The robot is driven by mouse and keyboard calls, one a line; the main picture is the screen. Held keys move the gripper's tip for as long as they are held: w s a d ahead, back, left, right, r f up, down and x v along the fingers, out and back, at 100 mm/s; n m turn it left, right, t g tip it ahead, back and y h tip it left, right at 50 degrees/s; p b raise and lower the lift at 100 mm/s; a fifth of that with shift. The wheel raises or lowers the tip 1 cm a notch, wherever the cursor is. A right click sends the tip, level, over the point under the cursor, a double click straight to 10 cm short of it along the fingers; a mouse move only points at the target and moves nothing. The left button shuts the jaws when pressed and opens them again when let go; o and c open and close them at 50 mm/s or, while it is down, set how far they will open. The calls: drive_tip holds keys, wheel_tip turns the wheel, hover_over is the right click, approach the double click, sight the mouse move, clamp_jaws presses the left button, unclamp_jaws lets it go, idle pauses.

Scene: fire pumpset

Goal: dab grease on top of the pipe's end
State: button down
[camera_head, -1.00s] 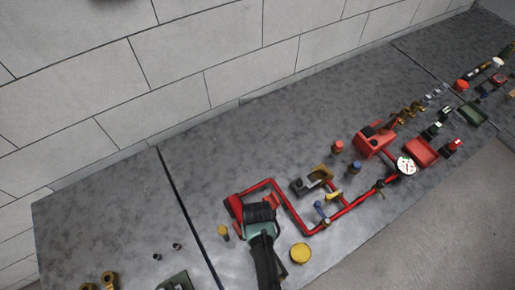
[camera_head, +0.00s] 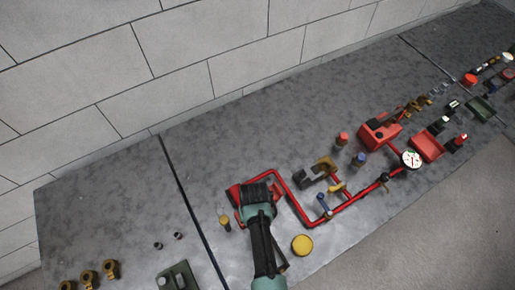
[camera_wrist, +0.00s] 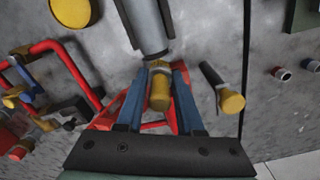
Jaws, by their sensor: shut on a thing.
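The red pipe (camera_head: 291,203) runs along the table and bends left; it also shows in the wrist view (camera_wrist: 76,72). Its left end passes under my gripper (camera_wrist: 163,70) and is mostly hidden. My gripper is shut on a brass-yellow piece (camera_wrist: 159,92) between its blue fingers. A grey cylinder (camera_wrist: 147,24) lines up with that piece and seems part of the same tool. Red parts show behind the fingers, below the gripper; I cannot tell whether the tool touches them. A round yellow tin or lid (camera_head: 302,245) sits on the table, right of my arm; it also shows in the wrist view (camera_wrist: 75,10).
Upright valves and a gauge (camera_head: 411,159) line the pipe on the right. A red box (camera_head: 379,134) stands behind it. Brass fittings (camera_head: 88,277) lie far left. The table's back left is bare.

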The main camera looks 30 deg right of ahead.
drive_tip(key=shift+w, duration=0.1)
drive_tip(key=shift+r+p, duration=0.8)
drive_tip(key=shift+r, duration=2.2)
